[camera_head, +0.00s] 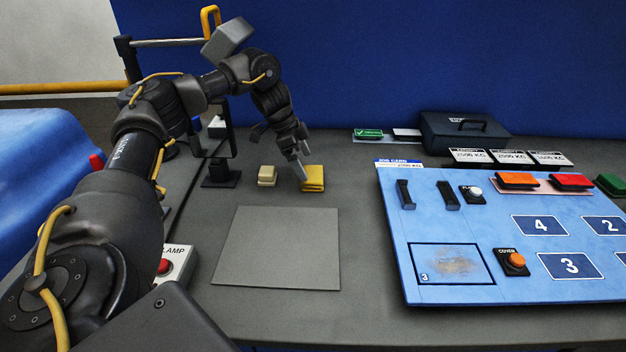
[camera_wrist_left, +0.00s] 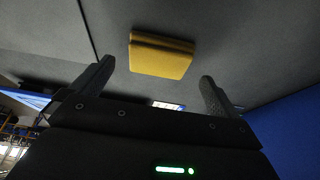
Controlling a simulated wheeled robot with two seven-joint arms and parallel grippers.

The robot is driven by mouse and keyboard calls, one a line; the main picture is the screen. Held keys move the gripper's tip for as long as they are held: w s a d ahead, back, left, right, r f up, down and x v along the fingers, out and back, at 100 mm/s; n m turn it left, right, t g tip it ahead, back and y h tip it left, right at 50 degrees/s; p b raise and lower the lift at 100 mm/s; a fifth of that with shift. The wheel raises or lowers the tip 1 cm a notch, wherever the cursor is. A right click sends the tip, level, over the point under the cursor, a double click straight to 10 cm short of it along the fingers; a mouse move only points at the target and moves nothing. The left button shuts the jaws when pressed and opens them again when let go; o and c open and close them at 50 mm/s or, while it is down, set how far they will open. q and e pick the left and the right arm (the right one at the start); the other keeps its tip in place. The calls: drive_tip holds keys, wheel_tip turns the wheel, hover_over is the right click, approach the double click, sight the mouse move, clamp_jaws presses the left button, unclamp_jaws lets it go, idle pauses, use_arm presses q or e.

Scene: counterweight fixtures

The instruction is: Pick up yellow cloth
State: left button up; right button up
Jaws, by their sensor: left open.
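The yellow cloth (camera_head: 313,178) lies folded on the grey worktop, behind the grey mat. My left gripper (camera_head: 302,172) is just to the left of the cloth in the head view, with its fingers pointing down. In the left wrist view the cloth (camera_wrist_left: 161,56) shows ahead of the fingertips, between the lines of the two spread fingers. The left gripper (camera_wrist_left: 158,78) is open with nothing between its fingers. Whether a finger touches the cloth I cannot tell. My right gripper is in neither view.
A cream block (camera_head: 267,175) stands left of the cloth, with a black fixture (camera_head: 220,174) beyond it. A grey mat (camera_head: 275,250) lies in front. A blue board (camera_head: 450,290) with numbered panels fills the right. A dark case (camera_head: 465,135) stands at the back.

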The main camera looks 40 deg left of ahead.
sight(312, 173)
use_arm(q)
drive_tip(key=shift+p+x, duration=0.45)
drive_tip(key=shift+x, duration=2.25)
drive_tip(key=shift+w+d+r, duration=0.1)
drive_tip(key=shift+d+r, duration=0.05)
drive_tip(key=c, duration=0.8)
drive_tip(key=shift+r, duration=0.1)
